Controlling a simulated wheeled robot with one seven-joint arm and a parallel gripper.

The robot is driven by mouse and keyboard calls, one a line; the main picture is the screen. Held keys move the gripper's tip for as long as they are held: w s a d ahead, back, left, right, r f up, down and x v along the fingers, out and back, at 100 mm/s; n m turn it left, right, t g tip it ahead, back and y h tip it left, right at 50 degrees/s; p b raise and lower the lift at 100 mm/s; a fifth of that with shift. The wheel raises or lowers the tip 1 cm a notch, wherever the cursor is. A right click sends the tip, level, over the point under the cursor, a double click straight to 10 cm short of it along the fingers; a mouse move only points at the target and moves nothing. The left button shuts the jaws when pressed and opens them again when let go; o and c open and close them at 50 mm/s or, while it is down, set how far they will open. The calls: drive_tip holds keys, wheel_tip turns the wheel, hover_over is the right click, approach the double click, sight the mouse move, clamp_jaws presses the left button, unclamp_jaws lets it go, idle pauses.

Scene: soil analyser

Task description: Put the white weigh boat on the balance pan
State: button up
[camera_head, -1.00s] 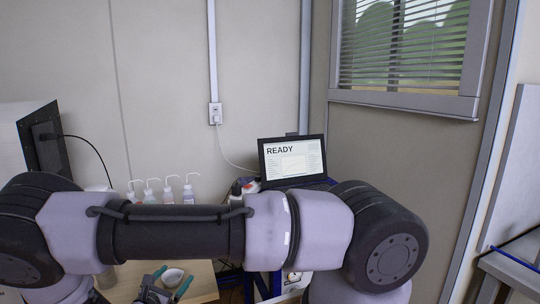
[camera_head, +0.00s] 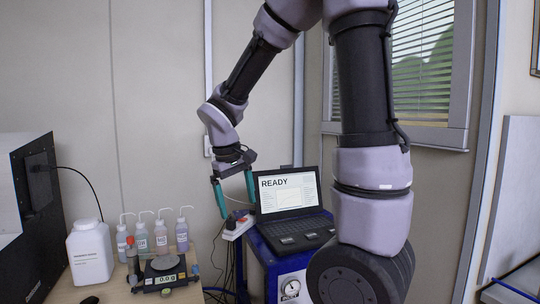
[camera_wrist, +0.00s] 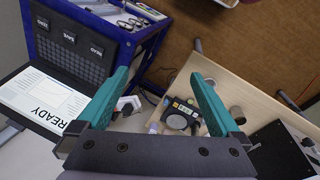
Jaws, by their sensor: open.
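My gripper (camera_head: 237,208) is raised in the head view, left of the laptop, with its two teal fingers pointing down and apart. It is open and empty, and in the wrist view (camera_wrist: 160,77) nothing is between the fingers. The black balance (camera_head: 165,274) stands on the wooden bench at the lower left, its display lit. Its round grey pan (camera_head: 165,262) shows on top, well below and left of my gripper. The balance also shows in the wrist view (camera_wrist: 180,122). I cannot make out the white weigh boat for certain in either current view.
Several wash bottles (camera_head: 161,236) and a large white jug (camera_head: 90,252) stand behind and left of the balance. A laptop (camera_head: 288,200) reading READY sits on a blue cart (camera_head: 258,250) to the right. A dark box (camera_head: 35,215) is at the far left.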

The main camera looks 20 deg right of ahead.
drive_tip(key=s+d+r+m+t+y, duration=0.4)
drive_tip(key=s+r+m+t, duration=0.2)
drive_tip(key=s+r, duration=0.5)
wheel_tip(320, 180, up, 2)
drive_tip(key=shift+s+r+m, duration=0.2)
drive_tip(key=shift+r+m, duration=0.05)
drive_tip(key=shift+m, duration=0.65)
drive_tip(key=shift+w+d, duration=0.1)
drive_tip(key=shift+d, duration=0.05)
